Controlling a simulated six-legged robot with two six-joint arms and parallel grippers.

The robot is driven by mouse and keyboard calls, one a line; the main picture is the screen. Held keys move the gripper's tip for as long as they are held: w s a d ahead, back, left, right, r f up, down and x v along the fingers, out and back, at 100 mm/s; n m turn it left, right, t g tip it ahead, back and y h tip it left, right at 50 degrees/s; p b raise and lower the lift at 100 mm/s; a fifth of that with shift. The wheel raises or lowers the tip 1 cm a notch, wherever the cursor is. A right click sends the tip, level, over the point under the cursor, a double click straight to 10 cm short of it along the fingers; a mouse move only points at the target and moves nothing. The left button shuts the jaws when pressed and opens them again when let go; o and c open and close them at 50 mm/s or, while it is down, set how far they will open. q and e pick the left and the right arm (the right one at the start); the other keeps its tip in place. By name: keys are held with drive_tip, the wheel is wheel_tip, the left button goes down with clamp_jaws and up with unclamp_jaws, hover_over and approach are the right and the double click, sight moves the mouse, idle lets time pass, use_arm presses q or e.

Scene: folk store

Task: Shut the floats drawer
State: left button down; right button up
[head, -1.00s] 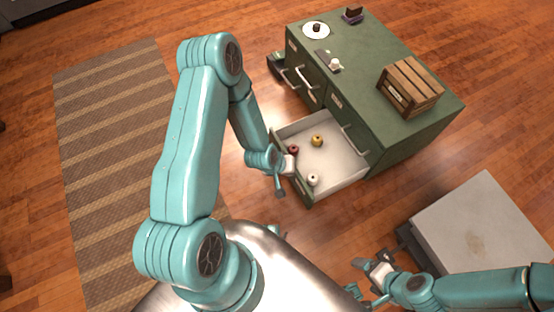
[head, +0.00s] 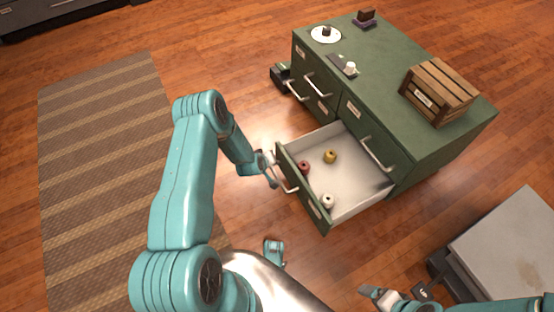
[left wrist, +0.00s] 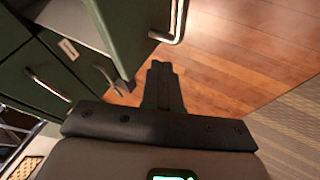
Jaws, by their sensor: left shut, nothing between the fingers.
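The green cabinet (head: 455,130) has a large lower drawer pulled well out. Its green front (head: 303,190) faces my left side and carries a bar handle (head: 283,186). Inside lie a red float (head: 304,167), a yellow float (head: 330,156) and a white float (head: 328,201). My left gripper (head: 270,172) is shut and empty, just outside the drawer front near the handle; contact is unclear. In the left wrist view its fingers (left wrist: 160,85) point towards the floor beside the drawer front (left wrist: 108,30) and handle (left wrist: 178,22). My right gripper (head: 375,293) is low, away from the cabinet; its jaws are unclear.
A smaller drawer (head: 283,78) also stands out at the cabinet's far end. A wooden crate (head: 438,92), a white plate (head: 326,35) and small items sit on top. A grey box (head: 510,245) stands at right.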

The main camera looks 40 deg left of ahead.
use_arm(q)
drive_tip(key=shift+w+d+f+b, duration=0.15)
drive_tip(key=shift+w+d, duration=0.1)
drive_tip(key=shift+w, duration=0.45)
drive_tip(key=shift+w+d+b, duration=0.2)
drive_tip(key=shift+w+d, duration=0.05)
drive_tip(key=shift+w, duration=0.4)
drive_tip(key=shift+w+d+f+b, duration=0.15)
drive_tip(key=shift+w+d, duration=0.1)
drive_tip(key=shift+w, duration=0.45)
use_arm(e)
drive_tip(key=shift+w+d+f, duration=0.15)
drive_tip(key=shift+d+f, duration=0.15)
drive_tip(key=shift+f, duration=0.5)
use_arm(q)
drive_tip(key=shift+r, duration=0.1)
drive_tip(key=shift+w, duration=0.1)
